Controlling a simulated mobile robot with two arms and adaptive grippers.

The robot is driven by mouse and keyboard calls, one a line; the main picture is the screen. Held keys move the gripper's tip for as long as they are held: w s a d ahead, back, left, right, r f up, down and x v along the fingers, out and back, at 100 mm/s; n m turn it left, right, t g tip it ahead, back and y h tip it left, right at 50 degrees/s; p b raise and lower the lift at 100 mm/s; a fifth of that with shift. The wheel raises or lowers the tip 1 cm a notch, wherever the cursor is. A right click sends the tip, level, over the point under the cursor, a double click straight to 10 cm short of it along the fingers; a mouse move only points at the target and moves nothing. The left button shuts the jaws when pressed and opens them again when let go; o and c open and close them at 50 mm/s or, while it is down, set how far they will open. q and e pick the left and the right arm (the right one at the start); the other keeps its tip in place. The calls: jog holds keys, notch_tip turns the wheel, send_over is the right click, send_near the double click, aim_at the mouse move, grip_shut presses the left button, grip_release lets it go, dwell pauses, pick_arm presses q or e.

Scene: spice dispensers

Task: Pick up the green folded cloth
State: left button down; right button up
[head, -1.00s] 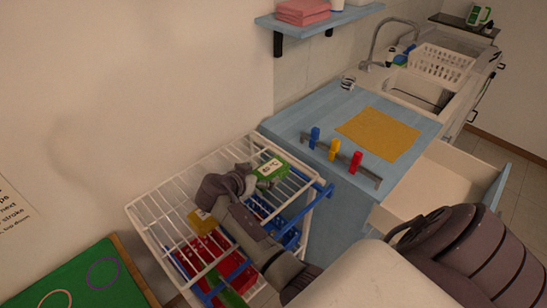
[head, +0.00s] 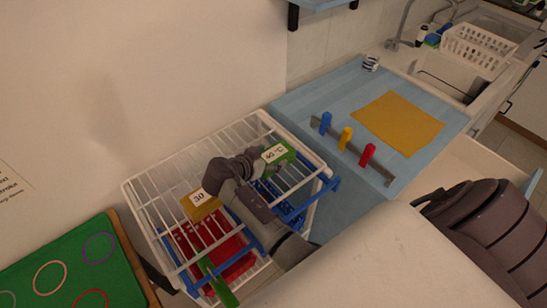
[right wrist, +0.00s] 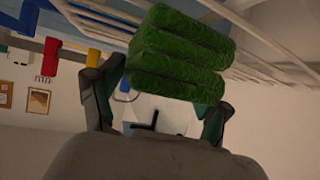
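The green folded cloth (head: 281,152), with a white label, lies at the right back of the white wire rack's top (head: 155,190). My right gripper (head: 268,170) is at the cloth's near left side in the head view. In the right wrist view the cloth (right wrist: 180,55) shows as stacked green folds just beyond the opening of my right gripper (right wrist: 168,86). Its fingers are spread, one on each side of the cloth's near end. I cannot tell whether they touch it. My left gripper is not in view.
A yellow cloth labelled 30 (head: 201,205) lies on the rack beside my right arm. Blue rails edge the rack. A blue counter (head: 300,100) with colored pegs (head: 346,138) and a yellow mat (head: 398,122) stands to the right.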

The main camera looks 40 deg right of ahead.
jog(key=shift+d, duration=0.1)
jog(key=c, duration=0.5)
jog(key=shift+c, duration=0.4)
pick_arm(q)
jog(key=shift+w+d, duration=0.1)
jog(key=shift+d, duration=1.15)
